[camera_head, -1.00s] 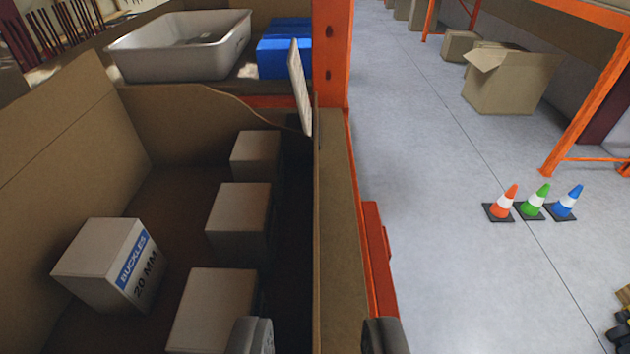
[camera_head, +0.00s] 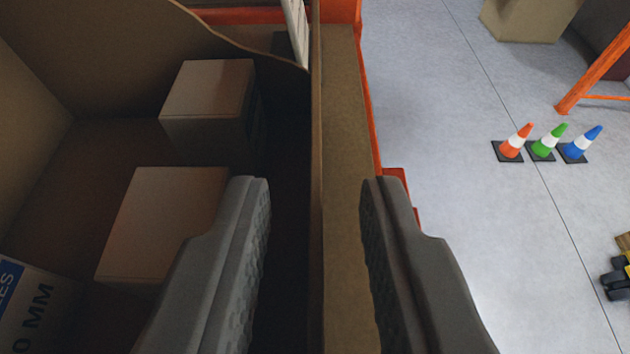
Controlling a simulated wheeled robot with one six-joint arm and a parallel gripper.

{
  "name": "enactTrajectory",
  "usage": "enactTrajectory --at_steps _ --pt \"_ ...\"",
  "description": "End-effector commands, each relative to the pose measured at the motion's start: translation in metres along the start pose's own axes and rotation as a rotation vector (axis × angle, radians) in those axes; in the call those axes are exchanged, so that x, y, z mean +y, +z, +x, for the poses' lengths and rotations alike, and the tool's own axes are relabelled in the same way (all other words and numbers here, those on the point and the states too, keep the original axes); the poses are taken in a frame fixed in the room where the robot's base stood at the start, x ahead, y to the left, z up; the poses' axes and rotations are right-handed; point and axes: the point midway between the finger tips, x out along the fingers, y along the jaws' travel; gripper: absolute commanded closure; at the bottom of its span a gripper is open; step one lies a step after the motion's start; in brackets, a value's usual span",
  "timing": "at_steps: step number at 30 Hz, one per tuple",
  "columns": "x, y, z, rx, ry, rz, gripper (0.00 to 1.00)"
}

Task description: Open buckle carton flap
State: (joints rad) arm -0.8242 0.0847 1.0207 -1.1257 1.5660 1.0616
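The large brown carton (camera_head: 240,28) fills the left of the view, open at the top. The thin upright edge of its right wall (camera_head: 316,120) runs away from me through the middle. A small box with a blue label (camera_head: 28,308) lies inside at the lower left, cut off by the frame; "MM" is readable on it. My gripper (camera_head: 316,185) is open and empty, one dark grey finger to each side of this edge. I cannot tell how deep the fingertips reach. No flap is clearly distinguishable.
Plain small boxes (camera_head: 205,95) stand inside the carton along its right side. A brown strip (camera_head: 342,110) and orange rack parts (camera_head: 374,120) lie right of the wall. Three cones (camera_head: 545,145) stand on the grey floor, with open floor around them.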

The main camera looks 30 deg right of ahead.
Motion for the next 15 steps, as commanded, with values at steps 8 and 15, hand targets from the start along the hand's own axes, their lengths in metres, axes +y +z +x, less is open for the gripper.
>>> enactTrajectory --at_steps 8,15 --pt "0.0001 0.0000 0.0012 0.000 0.000 0.000 0.75" --pt "0.0001 0.0000 0.0010 0.000 0.000 0.000 1.00"
